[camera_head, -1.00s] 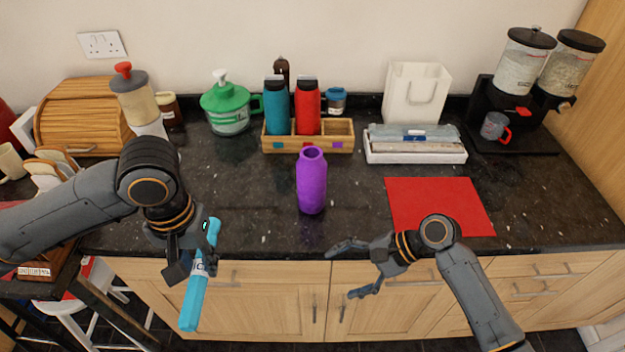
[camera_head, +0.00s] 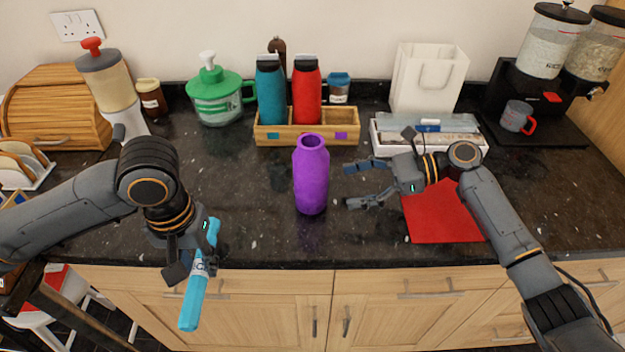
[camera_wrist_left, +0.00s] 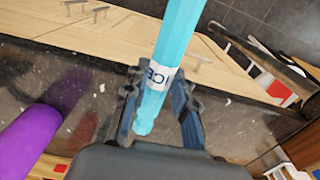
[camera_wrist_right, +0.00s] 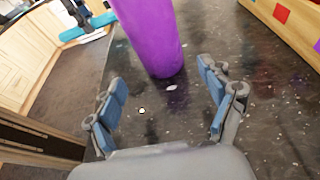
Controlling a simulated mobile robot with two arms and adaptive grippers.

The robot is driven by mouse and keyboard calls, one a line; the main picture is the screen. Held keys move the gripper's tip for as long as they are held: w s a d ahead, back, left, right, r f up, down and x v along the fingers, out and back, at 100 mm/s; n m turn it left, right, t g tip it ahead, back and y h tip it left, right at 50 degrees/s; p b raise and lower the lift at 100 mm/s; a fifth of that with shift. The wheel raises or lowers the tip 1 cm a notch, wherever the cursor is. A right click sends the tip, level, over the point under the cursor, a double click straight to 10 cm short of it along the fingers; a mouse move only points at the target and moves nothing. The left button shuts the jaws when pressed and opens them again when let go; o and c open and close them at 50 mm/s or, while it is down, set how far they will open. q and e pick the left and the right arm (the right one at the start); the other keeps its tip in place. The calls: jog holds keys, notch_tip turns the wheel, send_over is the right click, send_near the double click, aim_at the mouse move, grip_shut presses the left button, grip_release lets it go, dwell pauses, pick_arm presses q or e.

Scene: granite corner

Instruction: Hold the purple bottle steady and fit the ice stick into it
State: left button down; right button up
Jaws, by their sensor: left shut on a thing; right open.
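The purple bottle (camera_head: 311,178) stands upright and open-topped on the dark counter, near its front edge. It also shows in the right wrist view (camera_wrist_right: 150,35) and at the left of the left wrist view (camera_wrist_left: 40,140). My left gripper (camera_head: 200,255) is shut on the ice stick (camera_head: 194,300), a light blue bar with a white "ICE" label, and holds it tilted in front of the counter edge. The stick fills the middle of the left wrist view (camera_wrist_left: 178,40). My right gripper (camera_head: 352,184) is open, its fingers pointing at the bottle from the right, apart from it.
A wooden crate (camera_head: 283,138) with a teal bottle (camera_head: 270,92) and a red bottle (camera_head: 306,92) stands behind. A red mat (camera_head: 440,222) lies under my right arm. A white tray (camera_head: 385,143) is at the back right. Counter left of the bottle is clear.

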aim_at(316, 193)
pick_arm(q)
notch_tip(316, 193, down, 2)
jog(key=shift+f+b, duration=0.15)
jog(key=shift+b, duration=0.75)
pick_arm(e)
jog(key=x, duration=0.4)
jog(key=shift+a+f, duration=0.1)
jog(key=shift+f, duration=0.15)
pick_arm(q)
jog(key=shift+w+r+p, duration=0.1)
jog(key=shift+r+p, duration=0.8)
pick_arm(e)
jog(key=x, duration=0.2)
jog(key=shift+a+r, duration=0.15)
jog(key=shift+a, duration=0.3)
pick_arm(q)
jog(key=shift+r, duration=0.15)
pick_arm(e)
jog(key=shift+a, duration=0.45)
jog(key=shift+a+f, duration=0.1)
jog(key=shift+f, duration=0.2)
jog(key=c, duration=0.7)
